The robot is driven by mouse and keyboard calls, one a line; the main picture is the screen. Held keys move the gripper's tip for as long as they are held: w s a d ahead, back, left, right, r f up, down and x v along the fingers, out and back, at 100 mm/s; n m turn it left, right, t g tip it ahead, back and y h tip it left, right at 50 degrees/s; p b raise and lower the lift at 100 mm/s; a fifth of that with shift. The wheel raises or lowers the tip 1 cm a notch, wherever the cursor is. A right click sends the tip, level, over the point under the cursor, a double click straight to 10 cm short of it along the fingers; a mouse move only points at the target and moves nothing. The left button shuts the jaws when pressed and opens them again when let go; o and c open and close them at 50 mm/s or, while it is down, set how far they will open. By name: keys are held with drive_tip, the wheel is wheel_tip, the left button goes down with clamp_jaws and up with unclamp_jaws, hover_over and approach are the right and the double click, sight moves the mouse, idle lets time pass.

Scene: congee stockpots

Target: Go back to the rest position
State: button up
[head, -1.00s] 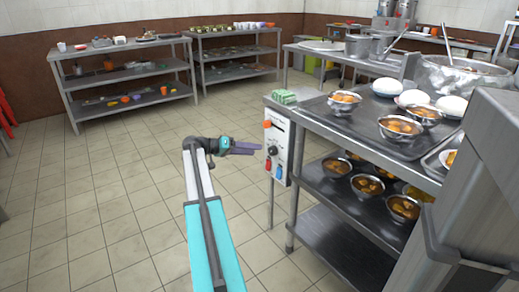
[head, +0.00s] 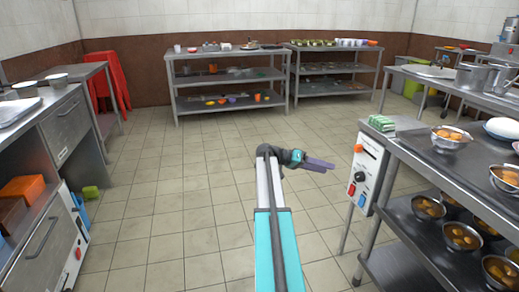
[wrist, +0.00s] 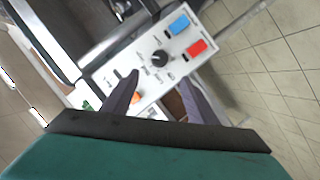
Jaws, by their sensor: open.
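My gripper (head: 319,164) is at the end of my arm in the middle of the head view, over the open tile floor. It points right, toward the white control panel (head: 366,174) on the end of the right-hand shelf unit. In the wrist view my gripper (wrist: 160,97) has its two dark fingers apart with nothing held between them. The panel (wrist: 163,62) fills the space beyond the fingertips, with a black knob, a blue switch and a red switch. A gap shows between gripper and panel in the head view.
Steel shelves (head: 440,160) with metal bowls of food stand at the right. A counter with drawers (head: 52,140) stands at the left.

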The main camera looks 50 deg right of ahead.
drive_tip(key=w+a+f+n+t+h+p, duration=0.2)
drive_tip(key=w+a+f+n+p, duration=0.15)
drive_tip(key=w+a+p, duration=0.65)
drive_tip(key=w+a+f+n+t+p, duration=0.1)
drive_tip(key=a+f+n+p, duration=0.15)
drive_tip(key=a, duration=0.35)
drive_tip(key=w+a+f+n+t+y+p, duration=0.1)
drive_tip(key=a+f, duration=0.2)
drive_tip(key=a, duration=0.4)
drive_tip(key=w+a+f+n+p, duration=0.1)
drive_tip(key=w+a+f+p, duration=0.15)
drive_tip(key=a, duration=0.35)
drive_tip(key=s+a+f+n+t+y+p, duration=0.15)
drive_tip(key=s+a+f+p, duration=0.3)
drive_tip(key=a, duration=0.55)
drive_tip(key=s+a+f+n+y+p, duration=0.1)
drive_tip(key=s+a+f+n+p, duration=0.3)
drive_tip(key=a, duration=0.5)
drive_tip(key=s+a+f+n+y+p, duration=0.1)
drive_tip(key=s+a+y, duration=0.3)
drive_tip(key=s+a, duration=0.4)
drive_tip(key=s+a+f+n+y+p, duration=0.2)
drive_tip(key=s+a+n+y, duration=0.2)
drive_tip(key=s+a, duration=0.5)
drive_tip(key=shift+s+a+f, duration=0.2)
drive_tip(key=shift+a+f, duration=0.05)
drive_tip(key=shift+a, duration=3.05)
